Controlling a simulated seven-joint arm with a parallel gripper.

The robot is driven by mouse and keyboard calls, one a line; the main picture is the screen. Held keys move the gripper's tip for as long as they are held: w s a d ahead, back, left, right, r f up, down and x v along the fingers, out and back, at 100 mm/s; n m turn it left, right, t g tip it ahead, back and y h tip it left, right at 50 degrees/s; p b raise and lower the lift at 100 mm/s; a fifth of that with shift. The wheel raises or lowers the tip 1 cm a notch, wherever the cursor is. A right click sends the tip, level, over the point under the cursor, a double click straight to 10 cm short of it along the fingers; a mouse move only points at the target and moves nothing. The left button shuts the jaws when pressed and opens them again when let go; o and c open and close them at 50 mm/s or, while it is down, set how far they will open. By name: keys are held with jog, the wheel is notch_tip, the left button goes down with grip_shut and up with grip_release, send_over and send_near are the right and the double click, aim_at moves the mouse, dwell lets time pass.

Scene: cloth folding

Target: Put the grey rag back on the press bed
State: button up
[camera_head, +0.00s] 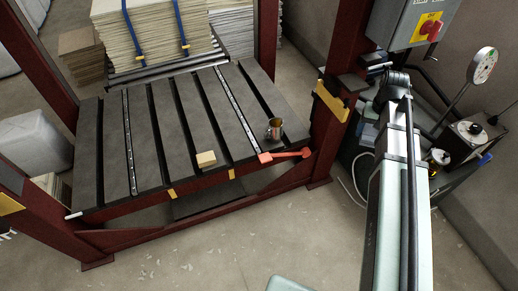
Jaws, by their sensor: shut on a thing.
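The press bed (182,127) is a dark grey slotted plate in a dark red frame, left of centre. I cannot make out a grey rag on the bed or on the floor around it. My arm rises along the right side, beyond the frame's right post. My gripper cannot be made out at the arm's far end, so what it holds is hidden too.
On the bed's front right lie a wooden block (206,160), a metal mug (274,129) and a red-handled tool (285,154). Strapped stacked sheets (150,33) stand behind. The red post (335,125) stands between bed and arm. A gauge (482,65) stands at right. Much bed surface is bare.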

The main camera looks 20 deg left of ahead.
jog(key=a+f+n, duration=0.2)
jog(key=a+f, duration=0.1)
jog(key=a, duration=0.5)
jog(key=a+f+n, duration=0.2)
jog(key=a, duration=0.6)
jog(key=n, duration=2.6)
send_over(236, 149)
notch_tip(236, 149, down, 22)
jog(key=shift+d+f, duration=0.1)
jog(key=shift+f, duration=4.7)
jog(key=shift+f, duration=0.1)
jog(key=o, duration=1)
